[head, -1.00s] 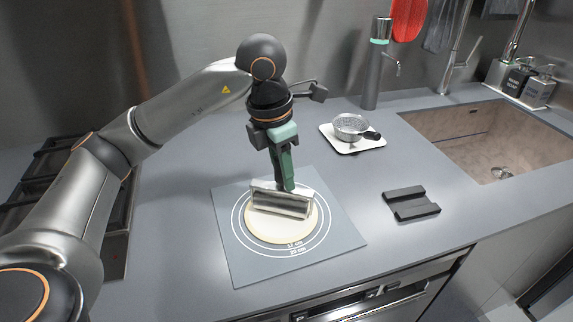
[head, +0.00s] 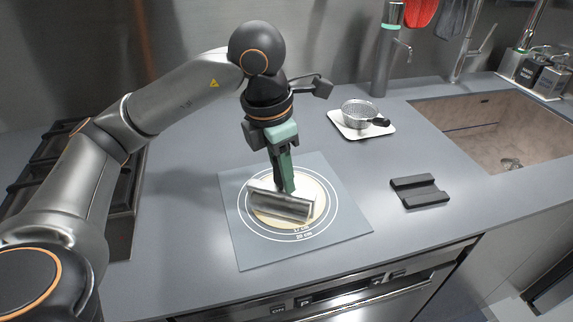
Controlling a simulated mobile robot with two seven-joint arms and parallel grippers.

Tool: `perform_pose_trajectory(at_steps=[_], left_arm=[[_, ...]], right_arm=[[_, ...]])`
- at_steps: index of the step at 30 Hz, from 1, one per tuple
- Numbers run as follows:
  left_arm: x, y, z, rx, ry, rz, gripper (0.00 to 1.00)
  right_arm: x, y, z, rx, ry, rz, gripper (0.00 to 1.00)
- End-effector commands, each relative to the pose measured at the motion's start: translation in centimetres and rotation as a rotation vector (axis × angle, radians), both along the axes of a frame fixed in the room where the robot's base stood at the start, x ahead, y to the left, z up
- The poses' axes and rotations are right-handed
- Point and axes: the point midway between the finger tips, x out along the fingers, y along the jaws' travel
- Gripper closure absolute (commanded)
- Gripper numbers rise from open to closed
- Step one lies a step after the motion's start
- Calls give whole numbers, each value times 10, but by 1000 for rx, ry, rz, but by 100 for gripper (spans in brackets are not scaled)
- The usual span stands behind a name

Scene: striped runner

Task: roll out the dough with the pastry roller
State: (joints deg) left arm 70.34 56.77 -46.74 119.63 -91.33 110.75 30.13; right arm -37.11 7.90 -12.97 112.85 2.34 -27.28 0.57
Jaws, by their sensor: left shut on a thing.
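The dough (head: 322,190) is a pale, flat round disc inside the printed rings of a grey mat (head: 345,226). The pastry roller (head: 281,206) is a silvery cylinder lying across the middle to near part of the dough; it seems to touch it. My left gripper (head: 286,184) comes down from above, shut on the roller's handle, which the fingers mostly hide. The right gripper is not in the head view.
A dark two-barred rest (head: 419,192) lies empty right of the mat. A white tray (head: 346,128) with a metal sieve (head: 361,113) stands behind. A sink (head: 490,135) is at right, a gas hob (head: 125,190) at left. Counter between mat and hob is clear.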

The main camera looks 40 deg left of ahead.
Motion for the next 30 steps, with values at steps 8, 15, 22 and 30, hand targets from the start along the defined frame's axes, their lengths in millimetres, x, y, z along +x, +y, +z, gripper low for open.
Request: perform_pose_trajectory(at_steps=[8,15,22,30], left_arm=[[-3,-1,-3,1,8,0,100],[5,2,-3,1,9,2,100],[25,8,-1,0,10,1,100],[38,12,-1,2,7,0,100]], right_arm=[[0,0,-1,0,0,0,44],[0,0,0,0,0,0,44],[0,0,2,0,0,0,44],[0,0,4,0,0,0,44]])
